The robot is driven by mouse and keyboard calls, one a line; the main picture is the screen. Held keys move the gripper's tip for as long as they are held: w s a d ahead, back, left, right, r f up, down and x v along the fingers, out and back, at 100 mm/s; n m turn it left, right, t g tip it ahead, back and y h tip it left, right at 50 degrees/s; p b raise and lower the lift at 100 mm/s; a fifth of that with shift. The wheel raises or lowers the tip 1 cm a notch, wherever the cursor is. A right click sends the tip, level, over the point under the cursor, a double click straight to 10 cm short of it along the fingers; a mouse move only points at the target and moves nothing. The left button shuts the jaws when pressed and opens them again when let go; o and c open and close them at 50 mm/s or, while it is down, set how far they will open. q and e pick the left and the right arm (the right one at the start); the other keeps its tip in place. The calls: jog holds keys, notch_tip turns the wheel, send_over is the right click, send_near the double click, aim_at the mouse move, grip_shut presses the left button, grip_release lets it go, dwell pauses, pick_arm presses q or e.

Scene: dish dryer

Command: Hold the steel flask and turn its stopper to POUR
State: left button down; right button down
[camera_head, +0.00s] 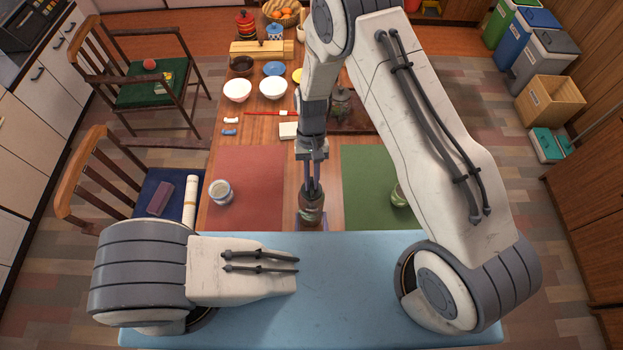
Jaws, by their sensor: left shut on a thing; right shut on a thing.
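The steel flask (311,208) stands upright at the near edge of the wooden table, between the two mats. It looks dark, with a greenish-brown sheen. My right gripper (312,187) points straight down from above and is shut on the stopper at the flask's top. The stopper is mostly hidden between the fingers, so its marks and angle cannot be read. My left gripper (311,224) is low at the flask; only small purplish finger parts show beside its lower body, and it is shut on the flask. The rest of that gripper is hidden.
A red mat (255,180) with a jar (221,192) lies left of the flask. A green mat (365,180) with a greenish jar (398,196), partly behind my arm, lies right. White bowls (273,88) and other dishes stand farther back. Chairs flank the table's left side.

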jog(key=shift+n, duration=0.3)
jog(key=n+h, duration=0.1)
jog(key=n, duration=0.2)
jog(key=n+t+h, duration=0.1)
jog(key=n, duration=0.1)
jog(key=shift+s+a+n, duration=0.1)
jog(key=shift+a+n, duration=0.05)
jog(key=shift+n, duration=0.25)
jog(key=n, duration=0.2)
jog(key=n+t+h, duration=0.1)
jog(key=n, duration=0.2)
jog(key=shift+s+a+t+h, duration=0.1)
jog(key=shift+t+h, duration=0.2)
jog(key=n+t, duration=0.1)
jog(key=n, duration=0.2)
jog(key=n+t, duration=0.1)
jog(key=n, duration=0.2)
jog(key=shift+s+n+h, duration=0.2)
jog(key=shift+n+h, duration=0.1)
jog(key=shift+n, duration=0.1)
jog(key=n+t, duration=0.2)
jog(key=n, duration=0.3)
jog(key=shift+s, duration=0.1)
jog(key=shift+n+y, duration=0.4)
jog(key=c, duration=0.9)
grip_release()
